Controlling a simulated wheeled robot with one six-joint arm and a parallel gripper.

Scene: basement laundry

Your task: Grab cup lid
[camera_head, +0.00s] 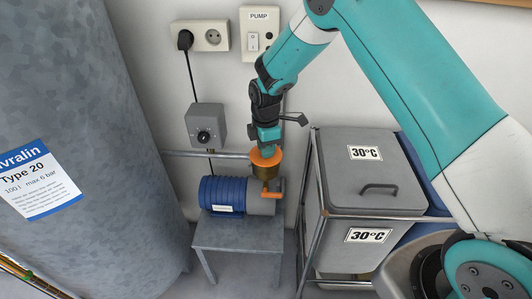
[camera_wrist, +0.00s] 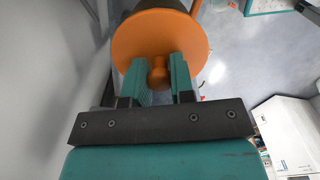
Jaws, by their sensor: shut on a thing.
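The cup lid (camera_head: 264,157) is an orange disc on top of a brass-coloured cup (camera_head: 267,172) on the blue and grey pump (camera_head: 222,195). In the wrist view the lid (camera_wrist: 130,42) is a wide orange disc with a small round knob (camera_wrist: 158,70) in its middle. My gripper (camera_head: 266,146) points down at the lid from above. In the wrist view its two teal fingers (camera_wrist: 159,80) are shut on the knob, one on each side. The lid covers the cup's mouth from view, and I cannot tell whether it rests on the rim.
The pump stands on a small grey table (camera_head: 238,235). A grey control box with a dial (camera_head: 206,126) is on the wall behind. A grey tank (camera_head: 75,110) stands left, and a lidded bin in a metal frame (camera_head: 370,175) stands close on the right.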

